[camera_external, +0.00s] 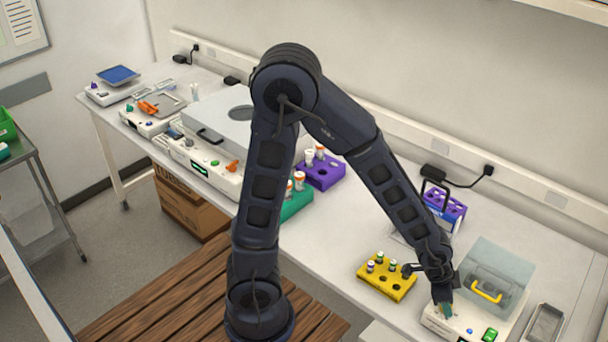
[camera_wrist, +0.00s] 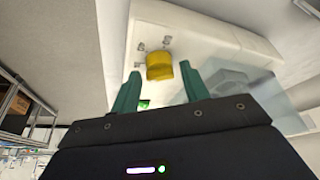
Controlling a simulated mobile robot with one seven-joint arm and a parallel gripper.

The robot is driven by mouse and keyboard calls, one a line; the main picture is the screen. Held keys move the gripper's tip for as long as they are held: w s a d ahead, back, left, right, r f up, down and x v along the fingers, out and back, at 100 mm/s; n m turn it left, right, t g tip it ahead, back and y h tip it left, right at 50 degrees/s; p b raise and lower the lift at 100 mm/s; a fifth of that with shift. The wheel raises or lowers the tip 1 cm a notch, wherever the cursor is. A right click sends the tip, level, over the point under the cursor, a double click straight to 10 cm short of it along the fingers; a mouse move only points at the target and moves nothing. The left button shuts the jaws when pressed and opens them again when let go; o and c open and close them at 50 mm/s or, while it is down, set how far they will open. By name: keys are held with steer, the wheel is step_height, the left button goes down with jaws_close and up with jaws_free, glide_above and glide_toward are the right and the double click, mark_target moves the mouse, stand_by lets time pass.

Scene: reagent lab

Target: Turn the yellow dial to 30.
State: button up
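The yellow dial (camera_wrist: 159,66) is on the front panel of a white device in the wrist view, with small dark tick marks beside it. The tick values are too small to read. My gripper (camera_wrist: 161,71) is open, its two teal fingers apart, with the dial in the gap between their tips. No clear contact shows. In the external view my gripper (camera_external: 445,309) is down at the left front of the white device (camera_external: 462,325), and it hides the dial there.
A yellow rack (camera_external: 386,287) with vials stands left of my gripper. A metal tray (camera_external: 544,325) lies to the right. A purple rack (camera_external: 446,203) is behind.

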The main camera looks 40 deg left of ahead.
steer(key=shift+o, duration=0.2)
steer(key=v, duration=1)
steer(key=shift+r, duration=0.4)
stand_by(0.4)
steer(key=w+a+r+n+t+y, duration=0.1)
steer(key=w+a+r+n, duration=0.2)
steer(key=a, duration=0.7)
steer(key=w+a+r+n+t+y, duration=0.1)
steer(key=a+r+n, duration=0.3)
steer(key=a, duration=0.7)
steer(key=s+a+r+n+y, duration=0.1)
steer(key=s+a+r+n, duration=0.1)
steer(key=a, duration=0.5)
steer(key=s+a+r+n+y, duration=0.1)
steer(key=s+a+r+n, duration=0.1)
steer(key=s+a, duration=0.3)
steer(key=a+n, duration=0.1)
steer(key=a, duration=0.2)
steer(key=shift+s+a+r, duration=0.2)
steer(key=shift+s+a, duration=0.05)
steer(key=shift+a, duration=0.05)
